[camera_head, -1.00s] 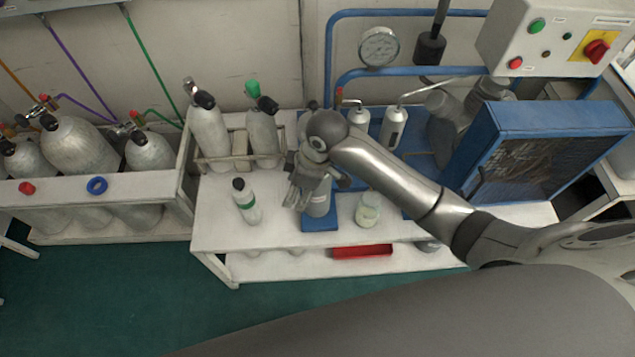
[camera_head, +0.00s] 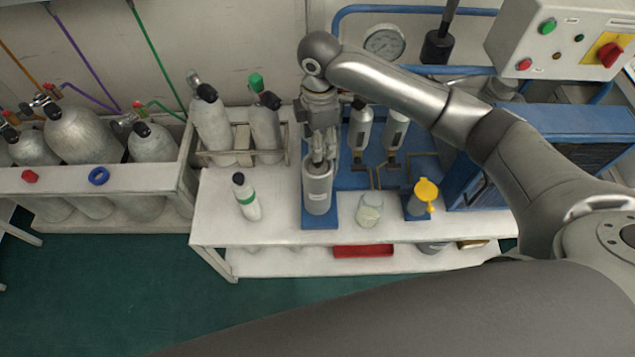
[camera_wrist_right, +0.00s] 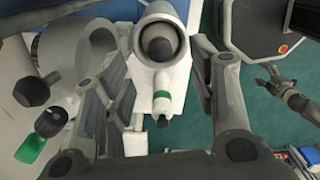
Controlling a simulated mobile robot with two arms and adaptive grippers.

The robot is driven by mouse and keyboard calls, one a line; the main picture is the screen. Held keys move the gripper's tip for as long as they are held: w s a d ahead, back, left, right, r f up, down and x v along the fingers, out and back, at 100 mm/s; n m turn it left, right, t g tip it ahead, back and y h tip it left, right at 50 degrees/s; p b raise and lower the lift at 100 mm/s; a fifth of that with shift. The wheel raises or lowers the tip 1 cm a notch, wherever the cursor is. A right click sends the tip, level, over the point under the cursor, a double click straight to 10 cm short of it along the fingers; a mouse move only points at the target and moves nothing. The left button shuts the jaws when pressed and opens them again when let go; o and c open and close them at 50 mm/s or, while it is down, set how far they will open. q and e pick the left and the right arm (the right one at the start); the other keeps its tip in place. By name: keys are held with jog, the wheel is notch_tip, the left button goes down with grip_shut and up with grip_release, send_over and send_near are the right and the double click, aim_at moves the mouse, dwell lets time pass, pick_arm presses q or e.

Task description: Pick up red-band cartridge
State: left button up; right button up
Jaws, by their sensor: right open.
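My right gripper (camera_head: 320,158) points down over the mouth of a grey cylindrical holder (camera_head: 317,192) on a blue base. In the right wrist view its open fingers stand on either side of the holder's rim (camera_wrist_right: 161,17). A dark round top (camera_wrist_right: 158,45) shows inside the holder; whether this is the red-band cartridge I cannot tell, as no red band shows. My left gripper (camera_wrist_right: 266,76) shows only in the right wrist view, open and empty over the floor.
A jar (camera_head: 369,211) and a yellow-topped container (camera_head: 425,192) stand right of the holder. Two grey cylinders in a rack (camera_head: 238,157) and two bottles on the blue panel (camera_head: 344,178) are close behind. A red tray (camera_head: 363,251) lies on the lower shelf.

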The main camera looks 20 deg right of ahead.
notch_tip(320, 180, down, 7)
jog(key=shift+a+r+p, duration=0.1)
jog(key=shift+r+p, duration=0.1)
jog(key=shift+p, duration=0.15)
jog(key=shift+c, duration=0.3)
grip_shut()
